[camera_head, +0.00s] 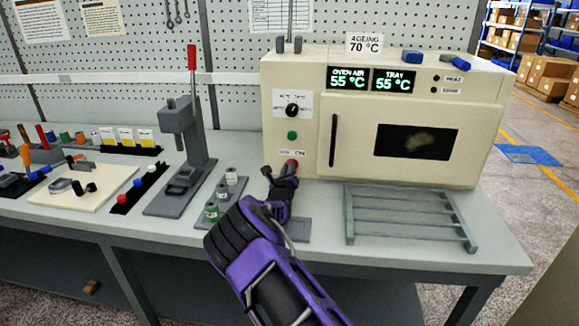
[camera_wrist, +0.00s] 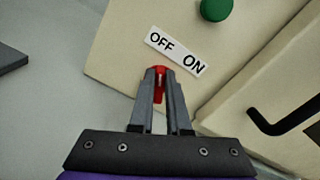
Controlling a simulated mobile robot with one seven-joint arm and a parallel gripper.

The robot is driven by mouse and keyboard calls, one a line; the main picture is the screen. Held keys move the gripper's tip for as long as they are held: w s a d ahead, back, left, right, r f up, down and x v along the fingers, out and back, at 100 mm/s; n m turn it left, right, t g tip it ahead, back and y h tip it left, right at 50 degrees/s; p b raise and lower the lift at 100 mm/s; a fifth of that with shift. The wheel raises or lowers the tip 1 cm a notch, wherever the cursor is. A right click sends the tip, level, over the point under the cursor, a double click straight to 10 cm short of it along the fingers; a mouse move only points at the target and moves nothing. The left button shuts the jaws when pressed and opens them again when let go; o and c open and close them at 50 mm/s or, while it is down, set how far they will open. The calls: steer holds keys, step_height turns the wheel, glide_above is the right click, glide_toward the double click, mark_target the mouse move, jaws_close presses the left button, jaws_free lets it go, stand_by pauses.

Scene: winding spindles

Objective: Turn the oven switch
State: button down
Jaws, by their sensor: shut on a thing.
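The cream oven (camera_head: 420,125) stands at the back of the bench with its door shut. Its displays read 55 °C for oven air and tray. The red oven switch (camera_wrist: 158,84) is low on the oven front, just below the white OFF/ON label (camera_wrist: 176,52). In the wrist view my gripper (camera_wrist: 158,76) is shut on the red switch lever, between its two grey fingertips. The switch (camera_head: 290,164) also shows in the head view at my gripper (camera_head: 286,168). The lever lies between the two words, and the fingers hide part of it, so I cannot tell its setting.
A green button (camera_head: 292,135) and black dial (camera_head: 292,110) sit above the switch. The black door handle (camera_head: 334,140) is to its right. A grey rack (camera_head: 350,222) lies in front of the oven. A lever press (camera_head: 180,150) and small spindle tray (camera_head: 222,200) stand left.

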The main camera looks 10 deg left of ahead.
steer(key=shift+n, duration=0.6)
steer(key=shift+f, duration=0.1)
steer(key=c, duration=0.9)
jaws_free()
steer(key=s, duration=1.1)
steer(key=s+p, duration=0.1)
steer(key=s, duration=0.5)
steer(key=shift+s+a, duration=0.25)
steer(key=shift+a, duration=0.1)
